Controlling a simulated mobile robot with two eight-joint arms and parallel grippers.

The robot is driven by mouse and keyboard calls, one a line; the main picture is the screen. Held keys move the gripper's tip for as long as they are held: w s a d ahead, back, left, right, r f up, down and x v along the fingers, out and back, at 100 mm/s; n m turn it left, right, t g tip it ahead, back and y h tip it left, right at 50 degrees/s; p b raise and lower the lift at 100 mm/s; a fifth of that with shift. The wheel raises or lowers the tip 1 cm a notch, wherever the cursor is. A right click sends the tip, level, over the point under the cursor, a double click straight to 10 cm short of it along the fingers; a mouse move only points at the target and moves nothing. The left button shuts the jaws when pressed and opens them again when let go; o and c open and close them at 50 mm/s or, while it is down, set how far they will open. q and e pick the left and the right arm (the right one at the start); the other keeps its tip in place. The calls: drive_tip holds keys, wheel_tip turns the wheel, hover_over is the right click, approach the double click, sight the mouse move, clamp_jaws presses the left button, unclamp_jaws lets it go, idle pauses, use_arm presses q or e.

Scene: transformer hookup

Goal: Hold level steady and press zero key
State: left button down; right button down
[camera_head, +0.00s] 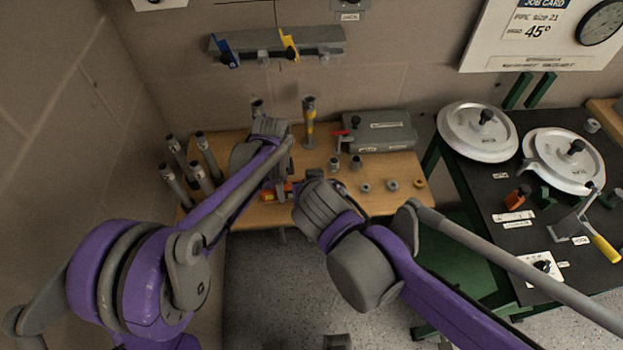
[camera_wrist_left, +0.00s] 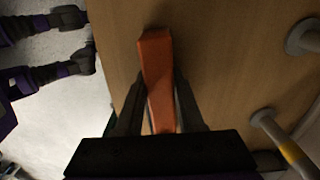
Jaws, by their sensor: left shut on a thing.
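The level is an orange bar that runs lengthwise between the fingers of my left gripper (camera_wrist_left: 158,100) in the left wrist view. The orange level (camera_wrist_left: 156,55) is gripped there, above the wooden table top. In the head view a little of the level (camera_head: 268,195) shows near the table's front edge, below my left gripper (camera_head: 275,183), whose wrist hides much of it. My right gripper (camera_head: 312,183) is close to its right, over the front of the table. Its fingertips are hidden behind its own wrist. The zero key cannot be made out.
The wooden table (camera_head: 395,170) carries a grey case (camera_head: 378,132), small grey fittings (camera_head: 356,162) and a yellow-banded tube (camera_head: 309,125). Upright pipes (camera_head: 208,155) stand at the left. A dark bench (camera_head: 500,160) with round silver discs (camera_head: 478,132) is at the right.

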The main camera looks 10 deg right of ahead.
use_arm(q)
drive_tip(key=shift+c, duration=2.2)
unclamp_jaws()
drive_tip(key=shift+w, duration=0.1)
wheel_tip(320, 180, up, 11)
drive_tip(key=shift+r, duration=0.15)
drive_tip(key=s+a+r+n+t+p, duration=0.1)
drive_tip(key=s+a+r+n+t, duration=0.15)
drive_tip(key=s+a+n, duration=0.65)
drive_tip(key=s+a+f+n+t, duration=0.1)
drive_tip(key=s+n, duration=0.1)
drive_tip(key=s, duration=0.2)
drive_tip(key=s+a+f+n+t, duration=0.1)
drive_tip(key=s+a+f+n, duration=0.1)
drive_tip(key=s, duration=0.3)
drive_tip(key=s+a+f+n+t+p, duration=0.1)
drive_tip(key=s+a+n, duration=0.1)
drive_tip(key=s+n, duration=0.2)
drive_tip(key=shift+s+a+f, duration=0.2)
drive_tip(key=shift+a+f, duration=0.05)
drive_tip(key=shift+f, duration=0.1)
use_arm(e)
drive_tip(key=s+d+f+g, duration=0.1)
drive_tip(key=s+d+f, duration=0.2)
drive_tip(key=s+d, duration=0.3)
drive_tip(key=s+d+f+g, duration=0.2)
drive_tip(key=s+d+f, duration=0.1)
drive_tip(key=s+d, duration=0.4)
drive_tip(key=shift+s+d+g, duration=0.15)
drive_tip(key=shift+s+g, duration=0.15)
